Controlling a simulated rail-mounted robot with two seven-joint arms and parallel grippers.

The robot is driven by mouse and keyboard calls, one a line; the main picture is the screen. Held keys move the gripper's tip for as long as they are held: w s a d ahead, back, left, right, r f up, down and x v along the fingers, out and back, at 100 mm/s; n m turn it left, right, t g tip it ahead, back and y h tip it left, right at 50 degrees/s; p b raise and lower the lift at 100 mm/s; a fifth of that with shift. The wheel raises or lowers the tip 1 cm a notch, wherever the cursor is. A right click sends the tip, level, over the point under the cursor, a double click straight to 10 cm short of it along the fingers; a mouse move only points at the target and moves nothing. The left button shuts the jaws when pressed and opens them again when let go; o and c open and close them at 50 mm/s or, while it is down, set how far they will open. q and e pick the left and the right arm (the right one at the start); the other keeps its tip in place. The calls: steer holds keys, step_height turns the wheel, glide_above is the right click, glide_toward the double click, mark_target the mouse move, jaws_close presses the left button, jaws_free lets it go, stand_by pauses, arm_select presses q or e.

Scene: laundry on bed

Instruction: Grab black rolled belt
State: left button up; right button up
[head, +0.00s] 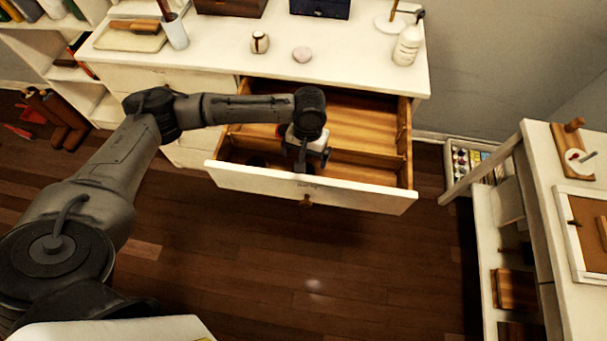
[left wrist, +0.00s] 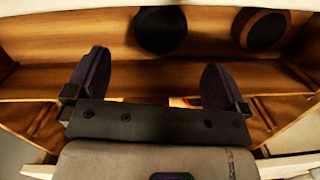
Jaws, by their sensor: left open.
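Two dark round rolled items lie in the open drawer (head: 360,185). In the left wrist view one is an all-black roll (left wrist: 160,30) at the top middle, and the other is a black roll with a brownish edge (left wrist: 262,30) at the top right. In the head view a dark shape (head: 257,160) shows in the drawer's front left compartment. My left gripper (head: 308,158) is over the drawer's front part, its fingers (left wrist: 153,68) apart with nothing held between them. Both rolls lie beyond the fingertips in the wrist view. My right gripper is not in view.
A wooden divider (head: 365,158) crosses the drawer. The white dresser top (head: 215,60) holds a white bottle (head: 407,45), a small jar (head: 260,42) and a cup (head: 174,32). A white desk (head: 545,150) stands at the right. The floor before the drawer is clear.

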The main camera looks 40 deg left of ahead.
arm_select(q)
steer(key=shift+s+f, duration=0.1)
steer(key=shift+f, duration=1.4)
steer(key=shift+s+d+f+b, duration=0.15)
steer(key=shift+f+b, duration=0.25)
steer(key=shift+f, duration=0.45)
steer(key=shift+s+f+b, duration=0.2)
steer(key=shift+f+b, duration=0.25)
steer(key=shift+f, duration=0.45)
steer(key=shift+s+d+f+b, duration=0.15)
steer(key=shift+f+b, duration=0.25)
steer(key=shift+f, duration=0.45)
steer(key=shift+a, duration=0.1)
steer(key=shift+c, duration=0.2)
steer(key=c, duration=1)
